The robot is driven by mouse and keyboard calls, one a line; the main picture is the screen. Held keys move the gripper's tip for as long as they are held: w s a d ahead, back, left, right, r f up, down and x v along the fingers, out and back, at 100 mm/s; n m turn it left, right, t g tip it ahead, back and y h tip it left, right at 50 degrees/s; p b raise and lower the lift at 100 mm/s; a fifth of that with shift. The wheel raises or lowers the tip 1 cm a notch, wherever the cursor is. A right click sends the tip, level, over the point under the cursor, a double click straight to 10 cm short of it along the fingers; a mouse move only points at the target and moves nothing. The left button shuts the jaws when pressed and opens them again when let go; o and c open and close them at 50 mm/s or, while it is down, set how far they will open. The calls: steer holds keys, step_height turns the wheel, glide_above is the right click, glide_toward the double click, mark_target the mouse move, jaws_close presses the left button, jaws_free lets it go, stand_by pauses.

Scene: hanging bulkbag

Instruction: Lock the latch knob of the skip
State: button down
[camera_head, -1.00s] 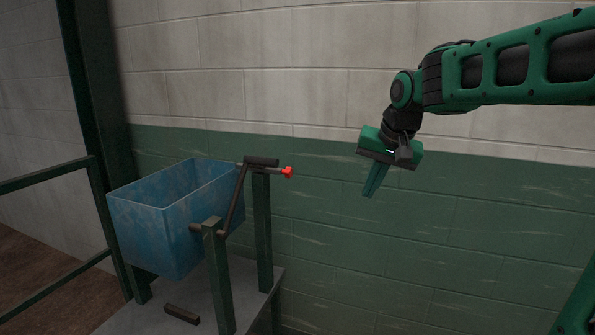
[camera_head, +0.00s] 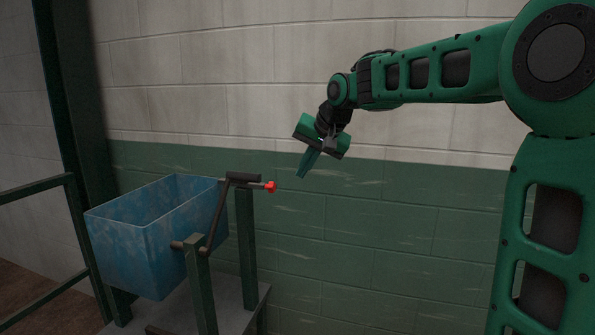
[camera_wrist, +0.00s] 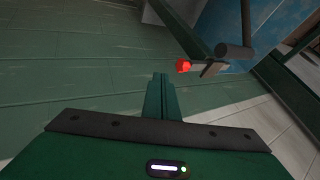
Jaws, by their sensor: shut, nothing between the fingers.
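The blue skip (camera_head: 150,240) hangs between dark green posts at the left of the head view. The red latch knob (camera_head: 271,187) sits at the right end of a short rod near the top of the far post, close to a dark handle bar (camera_head: 243,177). My gripper (camera_head: 302,175) is shut and empty, pointing down, to the right of the knob and slightly above it, with a gap between. In the wrist view the knob (camera_wrist: 183,66) is just right of and beyond my closed fingertips (camera_wrist: 160,77). The skip (camera_wrist: 215,25) is partly hidden behind the frame there.
A crank bar (camera_head: 214,222) slopes from the handle to the near post (camera_head: 201,290). The posts stand on a grey platform (camera_head: 235,310). A green railing (camera_head: 40,188) is at the left. A green and white block wall (camera_head: 400,200) stands behind; space right of the knob is clear.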

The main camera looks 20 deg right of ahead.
steer(key=w+a+f, duration=0.4)
steer(key=w+f, duration=0.2)
steer(key=shift+w+a, duration=0.2)
steer(key=shift+w, duration=0.1)
steer(key=shift+d+r, duration=0.1)
